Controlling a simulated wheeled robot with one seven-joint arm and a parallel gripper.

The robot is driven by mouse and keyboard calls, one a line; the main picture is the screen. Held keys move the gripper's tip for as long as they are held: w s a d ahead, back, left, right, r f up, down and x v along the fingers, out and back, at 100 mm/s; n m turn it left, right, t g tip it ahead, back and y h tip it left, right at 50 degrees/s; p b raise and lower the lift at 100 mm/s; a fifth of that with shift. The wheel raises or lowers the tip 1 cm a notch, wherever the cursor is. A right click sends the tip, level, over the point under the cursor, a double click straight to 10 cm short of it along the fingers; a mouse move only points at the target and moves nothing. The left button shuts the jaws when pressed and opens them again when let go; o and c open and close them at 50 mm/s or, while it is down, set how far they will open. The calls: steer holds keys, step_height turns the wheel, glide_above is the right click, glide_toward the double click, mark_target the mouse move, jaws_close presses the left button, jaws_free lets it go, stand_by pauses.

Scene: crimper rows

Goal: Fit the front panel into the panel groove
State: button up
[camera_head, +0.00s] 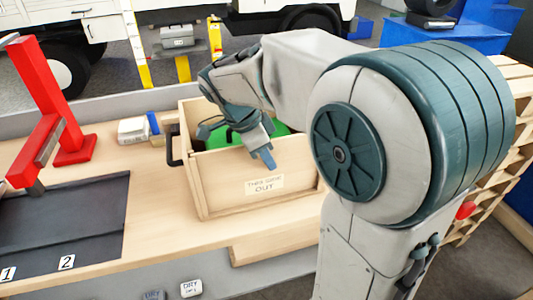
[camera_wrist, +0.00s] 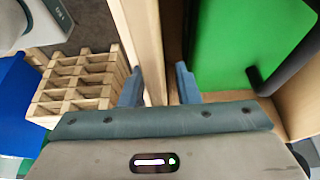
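The front panel (camera_head: 228,182) is pale wood with a label reading "THIS SIDE OUT". It stands upright at the near side of the wooden box (camera_head: 188,127), label facing outward. The groove is hidden, so I cannot tell how deep the panel sits. My gripper (camera_head: 262,157) is over the panel's top edge, one finger in front of the label side. In the wrist view my gripper (camera_wrist: 160,87) has its fingers apart on either side of the wooden edge (camera_wrist: 150,50), with a visible gap on the right.
A green object (camera_wrist: 240,40) with a black bar lies inside the box. A black handle (camera_head: 173,145) sticks out left. A red frame (camera_head: 50,110) and dark mat (camera_head: 65,225) are at the left. A small white-and-blue box (camera_head: 133,130) stands behind. Bench between mat and box is clear.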

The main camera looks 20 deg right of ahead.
steer(key=p+v, duration=0.1)
steer(key=v, duration=1)
steer(key=shift+a+r, duration=0.2)
steer(key=shift+r, duration=0.25)
steer(key=s+d+f+n+t+y, duration=0.1)
steer(key=s+d+f+n+y, duration=0.1)
steer(key=s+f+n, duration=0.5)
steer(key=s+d+f+n+t+y, duration=0.1)
steer(key=s+f+n+y, duration=0.1)
steer(key=s+f+n, duration=0.4)
steer(key=f+n, duration=0.1)
steer(key=n, duration=0.4)
steer(key=shift+s+d+f+t, duration=0.3)
steer(key=shift+s+d+f, duration=0.05)
